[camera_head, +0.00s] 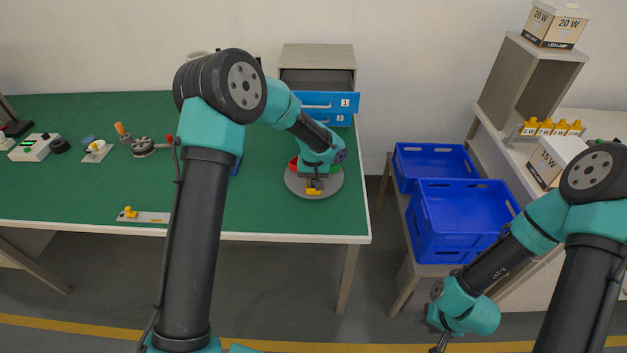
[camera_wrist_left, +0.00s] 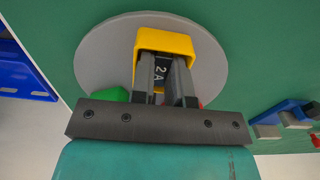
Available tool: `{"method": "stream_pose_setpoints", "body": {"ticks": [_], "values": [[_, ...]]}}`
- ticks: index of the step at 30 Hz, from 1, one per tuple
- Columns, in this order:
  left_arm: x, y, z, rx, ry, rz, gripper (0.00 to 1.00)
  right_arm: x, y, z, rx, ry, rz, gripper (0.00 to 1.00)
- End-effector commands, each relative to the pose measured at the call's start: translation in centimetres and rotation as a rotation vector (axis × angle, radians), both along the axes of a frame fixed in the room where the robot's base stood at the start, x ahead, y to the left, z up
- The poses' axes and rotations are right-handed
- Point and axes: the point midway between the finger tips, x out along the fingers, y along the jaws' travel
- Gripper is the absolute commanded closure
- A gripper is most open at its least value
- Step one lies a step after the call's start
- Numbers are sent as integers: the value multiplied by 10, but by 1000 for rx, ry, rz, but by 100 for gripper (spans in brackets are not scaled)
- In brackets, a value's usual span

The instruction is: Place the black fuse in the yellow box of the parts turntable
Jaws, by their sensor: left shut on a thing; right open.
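The parts turntable (camera_head: 331,190) is a grey disc on the green bench top, and it also shows in the left wrist view (camera_wrist_left: 100,55). Its yellow box (camera_head: 313,191) faces the bench's front edge; in the left wrist view the yellow box (camera_wrist_left: 165,40) is at my fingertips. My left gripper (camera_wrist_left: 165,75) is shut on the black fuse (camera_wrist_left: 161,74), marked "2A", with the fuse inside or just over the yellow box; I cannot tell if it touches the floor. My right gripper (camera_head: 440,338) is low at the right, away from the bench, its fingers barely visible.
Red and green boxes share the turntable. Behind it stands a drawer cabinet (camera_head: 318,62) with the top drawer (camera_head: 330,104) open. Blue crates (camera_head: 462,222) stand right of the bench. Several fixtures lie at the bench's left, with a small plate (camera_head: 146,216) near the front edge.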

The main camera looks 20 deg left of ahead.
Motion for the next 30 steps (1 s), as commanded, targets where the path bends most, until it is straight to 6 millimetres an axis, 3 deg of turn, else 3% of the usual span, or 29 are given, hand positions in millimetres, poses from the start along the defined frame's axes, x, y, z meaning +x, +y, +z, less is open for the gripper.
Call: {"method": "stream_pose_setpoints", "body": {"ticks": [12,13,18,25,26,30], "values": [[0,0,-7,0,0,0,100,0,0,0,0,0,0,57],[0,0,-6,0,0,0,83,0,0,0,0,0,0,57],[0,0,-6,0,0,0,66,0,0,0,0,0,0,57],[0,0,0,-1,-2,0,63,0,0,0,0,0,0,57],[1,0,2,0,-3,0,55,0,0,0,0,0,0,57],[1,0,17,-1,-6,1,56,0,0,0,0,0,0,57]]}}
